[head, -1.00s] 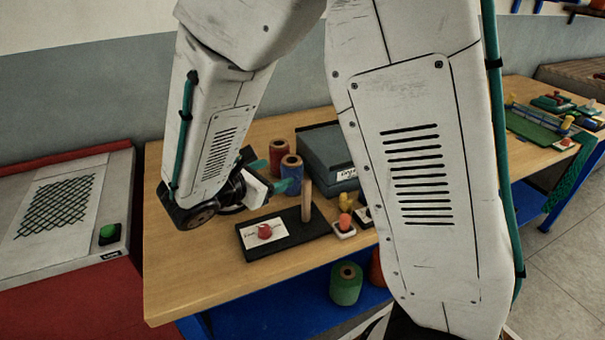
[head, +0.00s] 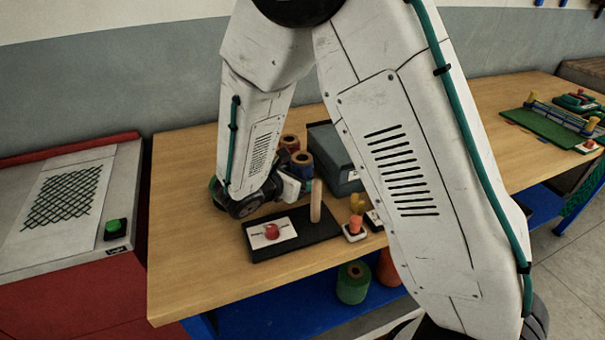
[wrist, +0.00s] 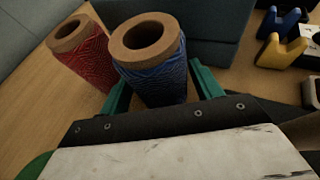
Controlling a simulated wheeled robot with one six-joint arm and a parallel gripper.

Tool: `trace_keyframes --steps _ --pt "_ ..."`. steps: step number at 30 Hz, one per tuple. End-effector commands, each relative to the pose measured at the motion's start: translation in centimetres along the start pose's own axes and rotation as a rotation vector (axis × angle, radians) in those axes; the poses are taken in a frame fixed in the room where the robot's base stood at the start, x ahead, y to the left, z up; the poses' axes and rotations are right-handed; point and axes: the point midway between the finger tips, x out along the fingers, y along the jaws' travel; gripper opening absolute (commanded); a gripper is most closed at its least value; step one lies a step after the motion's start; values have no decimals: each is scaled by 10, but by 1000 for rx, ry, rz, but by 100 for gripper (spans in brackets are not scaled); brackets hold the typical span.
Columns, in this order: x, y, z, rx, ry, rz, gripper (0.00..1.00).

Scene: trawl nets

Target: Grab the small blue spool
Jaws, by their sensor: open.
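The small blue spool (wrist: 152,75) stands upright on the wooden table, with a brown cardboard core open at its top. In the wrist view it sits between the two green fingers of my gripper (wrist: 160,90), which are open on its left and right sides. I cannot tell whether either finger touches it. In the head view the blue spool (head: 301,163) is partly hidden behind my gripper (head: 289,181).
A red spool (wrist: 82,50) stands close to the left of the blue one. A grey-blue box (head: 335,160) is right behind it. A black board (head: 315,231) with a wooden peg (head: 316,201) lies in front. Small yellow and orange pieces stand to the right.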

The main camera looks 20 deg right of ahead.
Motion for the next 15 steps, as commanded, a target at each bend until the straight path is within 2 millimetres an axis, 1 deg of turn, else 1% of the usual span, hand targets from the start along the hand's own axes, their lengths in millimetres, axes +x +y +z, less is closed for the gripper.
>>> trace_keyframes --steps 2,8,9,11,12,13,15 --pt "5 0 0 0 1 -1 64" --pt "5 0 0 1 1 0 64" --pt "5 0 0 1 1 0 59" --pt "5 0 0 1 0 0 42" --pt "5 0 0 1 0 0 31" --pt "5 0 0 1 0 0 28" --pt "5 0 0 1 0 0 28"
